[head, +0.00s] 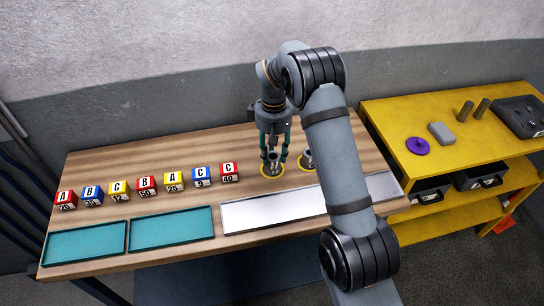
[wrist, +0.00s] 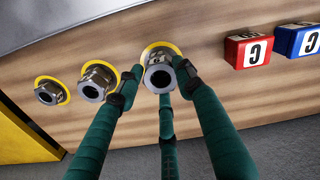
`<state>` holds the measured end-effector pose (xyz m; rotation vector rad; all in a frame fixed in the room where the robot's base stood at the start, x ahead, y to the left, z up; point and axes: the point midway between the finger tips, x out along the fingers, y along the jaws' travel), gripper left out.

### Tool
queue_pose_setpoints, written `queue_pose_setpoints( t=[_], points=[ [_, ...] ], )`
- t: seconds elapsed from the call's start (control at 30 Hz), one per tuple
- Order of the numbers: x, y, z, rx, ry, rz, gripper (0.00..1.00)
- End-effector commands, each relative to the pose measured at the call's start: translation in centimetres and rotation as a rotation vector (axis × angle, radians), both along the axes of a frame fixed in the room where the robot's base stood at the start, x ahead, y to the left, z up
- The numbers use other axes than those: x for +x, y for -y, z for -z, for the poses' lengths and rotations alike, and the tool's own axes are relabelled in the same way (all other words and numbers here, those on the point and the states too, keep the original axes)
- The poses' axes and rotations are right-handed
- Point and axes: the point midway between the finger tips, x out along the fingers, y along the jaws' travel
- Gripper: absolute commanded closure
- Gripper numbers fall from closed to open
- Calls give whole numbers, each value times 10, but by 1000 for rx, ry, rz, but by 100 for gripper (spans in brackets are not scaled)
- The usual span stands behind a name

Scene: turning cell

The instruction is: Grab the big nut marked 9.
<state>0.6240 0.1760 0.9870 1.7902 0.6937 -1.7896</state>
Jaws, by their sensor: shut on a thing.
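My gripper (head: 273,157) is shut on a silver nut (wrist: 158,73) over a yellow ring (wrist: 153,47) on the wooden bench. In the wrist view the fingers flank this nut. It is the largest-looking of the three nuts there. I cannot read a 9 on it, and cannot tell whether it touches the bench. A second nut (wrist: 98,81) stands on its own yellow ring to the left in the wrist view, and a smaller-looking nut (wrist: 48,92) stands farther left. In the head view one other nut (head: 307,160) shows; my arm hides the third.
Several lettered, numbered blocks (head: 146,186) stand in a row on the bench (head: 120,161). Two teal trays (head: 168,229) and a silver tray (head: 270,209) lie along the front. A yellow shelf unit (head: 385,118) with a purple disc (head: 418,146) stands at the right.

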Motion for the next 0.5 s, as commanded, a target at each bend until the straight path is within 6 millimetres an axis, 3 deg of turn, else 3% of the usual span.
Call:
queue_pose_setpoints(
  t=[0.27, 0.5],
  points=[
    [0, 0, 0, 0, 0, 0, 97],
    [0, 0, -1, 1, 1, 0, 97]
  ],
)
